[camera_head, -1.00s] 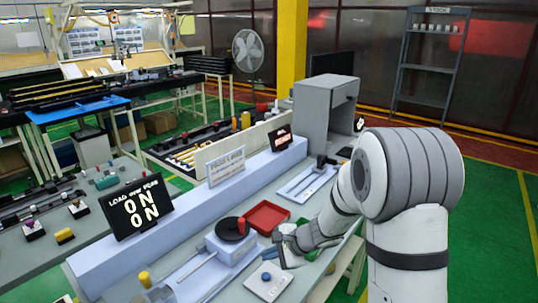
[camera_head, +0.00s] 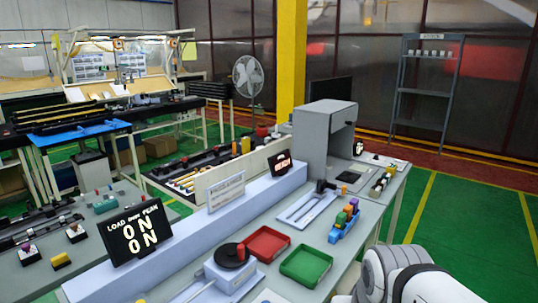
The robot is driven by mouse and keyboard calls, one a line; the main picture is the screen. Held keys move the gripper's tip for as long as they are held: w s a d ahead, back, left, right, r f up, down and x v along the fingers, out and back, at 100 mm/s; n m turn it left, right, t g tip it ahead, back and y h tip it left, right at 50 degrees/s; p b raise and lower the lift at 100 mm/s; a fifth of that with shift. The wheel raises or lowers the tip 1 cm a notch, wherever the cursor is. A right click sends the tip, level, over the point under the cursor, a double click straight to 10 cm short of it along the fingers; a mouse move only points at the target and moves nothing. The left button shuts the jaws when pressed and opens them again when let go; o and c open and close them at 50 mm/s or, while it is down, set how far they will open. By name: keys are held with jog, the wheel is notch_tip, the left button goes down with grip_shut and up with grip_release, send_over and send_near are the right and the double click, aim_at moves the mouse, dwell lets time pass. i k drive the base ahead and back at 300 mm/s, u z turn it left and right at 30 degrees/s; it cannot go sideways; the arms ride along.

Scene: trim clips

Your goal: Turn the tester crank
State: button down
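The tester crank is a black round disc (camera_head: 230,257) with an upright red knob (camera_head: 241,251), on top of a light grey box (camera_head: 231,276) at the bottom centre. Nothing touches the crank. My arm's white and grey links show at the bottom right corner. My gripper is outside the picture, so its state and whether it holds anything are hidden.
Right of the crank are a red tray (camera_head: 267,244) and a green tray (camera_head: 306,266). Behind them stand a blue holder (camera_head: 345,226) with coloured pieces and a grey cabinet (camera_head: 324,140). A black display (camera_head: 135,231) reading "ON" stands on the ledge to the left.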

aim_at(230, 254)
jog(key=u, duration=2.6)
jog(key=k, duration=0.75)
jog(key=z, duration=1.35)
jog(key=i, duration=1)
jog(key=u, duration=0.1)
